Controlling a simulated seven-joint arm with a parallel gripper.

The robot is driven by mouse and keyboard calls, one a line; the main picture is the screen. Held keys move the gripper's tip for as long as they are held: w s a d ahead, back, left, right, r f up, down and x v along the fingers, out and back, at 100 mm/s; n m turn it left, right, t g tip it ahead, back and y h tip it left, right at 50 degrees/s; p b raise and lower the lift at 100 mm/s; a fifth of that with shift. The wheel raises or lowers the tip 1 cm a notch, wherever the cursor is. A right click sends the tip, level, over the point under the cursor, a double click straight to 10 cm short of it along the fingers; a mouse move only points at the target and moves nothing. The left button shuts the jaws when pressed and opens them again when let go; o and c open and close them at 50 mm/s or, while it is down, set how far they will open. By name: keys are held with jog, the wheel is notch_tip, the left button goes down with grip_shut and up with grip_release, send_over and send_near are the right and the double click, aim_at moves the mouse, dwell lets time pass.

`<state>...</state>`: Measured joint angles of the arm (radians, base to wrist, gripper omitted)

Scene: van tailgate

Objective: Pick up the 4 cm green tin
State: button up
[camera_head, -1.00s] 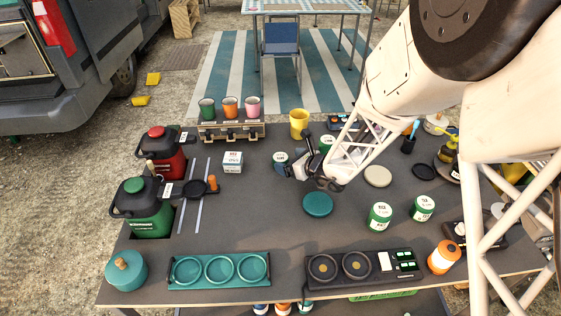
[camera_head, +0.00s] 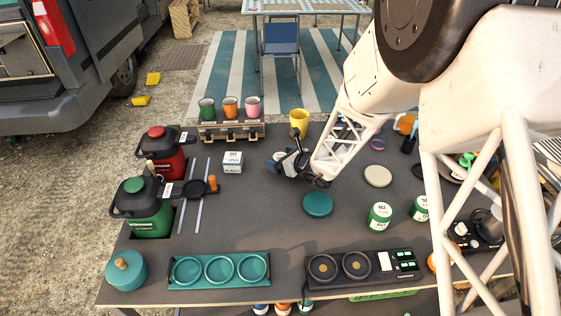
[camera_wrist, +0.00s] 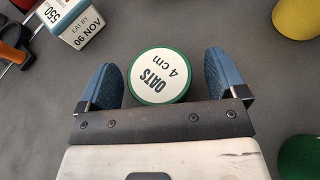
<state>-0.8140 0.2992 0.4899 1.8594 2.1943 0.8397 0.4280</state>
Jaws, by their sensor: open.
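The green tin (camera_wrist: 160,75) shows in the wrist view from above, with a white lid reading "OATS 4 cm" and a green rim. My gripper (camera_wrist: 162,80) is open, with one blue finger on each side of the tin and a gap visible at each side. In the head view my gripper (camera_head: 287,163) is low over the table's middle, and the tin (camera_head: 279,156) is mostly hidden behind it. Whether the fingertips are down beside the tin's wall I cannot tell.
A white labelled box (camera_head: 232,162) stands left of the gripper, and a yellow cup (camera_head: 299,122) behind it. A teal disc (camera_head: 317,204) lies in front. Two larger green tins (camera_head: 380,216) (camera_head: 420,208) stand to the right. A green object (camera_wrist: 300,158) shows at the wrist view's lower right.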

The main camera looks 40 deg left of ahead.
aim_at(280, 157)
jog(key=shift+a+f, duration=0.1)
jog(key=shift+a, duration=0.15)
dwell(0.4)
jog(key=c, duration=1)
jog(key=shift+c, duration=0.2)
jog(key=shift+r, duration=0.85)
notch_tip(280, 157, up, 2)
jog(key=shift+r, duration=0.1)
jog(key=s+d, duration=0.3)
jog(key=d, duration=0.1)
jog(key=s+d, duration=0.3)
jog(key=d, duration=0.1)
jog(key=s+d+r, duration=0.1)
jog(key=s+d, duration=0.2)
jog(key=d, duration=0.1)
jog(key=shift+s+d, duration=0.3)
jog(key=shift+d, duration=0.1)
